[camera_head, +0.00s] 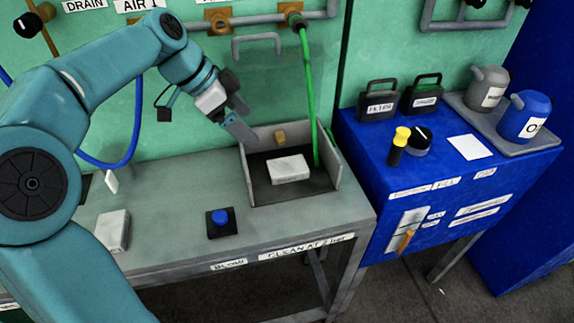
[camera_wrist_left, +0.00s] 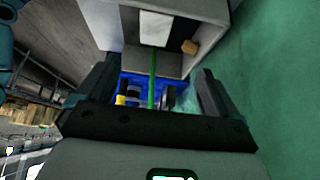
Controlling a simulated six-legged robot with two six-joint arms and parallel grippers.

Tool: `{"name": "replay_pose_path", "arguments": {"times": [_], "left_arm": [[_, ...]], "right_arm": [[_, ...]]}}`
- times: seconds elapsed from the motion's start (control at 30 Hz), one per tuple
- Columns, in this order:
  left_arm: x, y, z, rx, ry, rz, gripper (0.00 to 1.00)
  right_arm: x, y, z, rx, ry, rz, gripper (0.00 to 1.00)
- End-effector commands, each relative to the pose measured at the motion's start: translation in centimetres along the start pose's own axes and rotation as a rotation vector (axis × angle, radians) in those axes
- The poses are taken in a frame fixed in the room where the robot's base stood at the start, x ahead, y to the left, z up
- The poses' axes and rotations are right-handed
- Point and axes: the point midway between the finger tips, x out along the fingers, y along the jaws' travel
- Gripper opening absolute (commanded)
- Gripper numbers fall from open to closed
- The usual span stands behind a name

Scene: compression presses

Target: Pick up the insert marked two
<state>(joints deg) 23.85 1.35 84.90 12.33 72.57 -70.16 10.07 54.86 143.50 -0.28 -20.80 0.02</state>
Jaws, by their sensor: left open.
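A pale grey block-shaped insert (camera_head: 289,169) lies in the open-fronted metal booth (camera_head: 337,178) on the grey bench; its marking is too small to read. It also shows as a white block in the left wrist view (camera_wrist_left: 156,28). A second pale block (camera_head: 115,229) lies on the bench at the left, partly behind my arm; I cannot tell which block is marked two. My left gripper (camera_head: 240,118) is open and empty, above the booth's back left edge, apart from the block. Its two fingers (camera_wrist_left: 152,85) show apart in the left wrist view. My right gripper is not in view.
A small tan block (camera_head: 280,138) is at the booth's back wall, and a green hose (camera_head: 308,90) hangs into the booth. A blue button (camera_head: 219,222) stands on the bench in front. A blue cabinet (camera_head: 440,190) with cans stands at the right. Bench space between the left block and button is clear.

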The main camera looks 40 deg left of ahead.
Motion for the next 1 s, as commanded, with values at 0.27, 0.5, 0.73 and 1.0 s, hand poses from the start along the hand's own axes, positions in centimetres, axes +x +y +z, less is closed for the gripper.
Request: {"name": "replay_pose_path", "arguments": {"times": [0.27, 0.5, 0.73, 1.0], "left_arm": [[6.8, 0.5, 0.1, 0.002, -0.002, 0.006, 0.94], [9.9, 0.3, 0.0, 0.002, 0.0, 0.002, 0.94], [12.8, 0.8, 0.3, 0.001, -0.002, 0.005, 0.94], [15.3, 0.7, 0.2, 0.001, 0.0, 0.001, 0.94]], "right_arm": [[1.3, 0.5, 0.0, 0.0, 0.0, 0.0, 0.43], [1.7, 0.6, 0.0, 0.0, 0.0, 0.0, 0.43], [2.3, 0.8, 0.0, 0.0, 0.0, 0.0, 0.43], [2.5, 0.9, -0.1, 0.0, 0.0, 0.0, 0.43]]}}
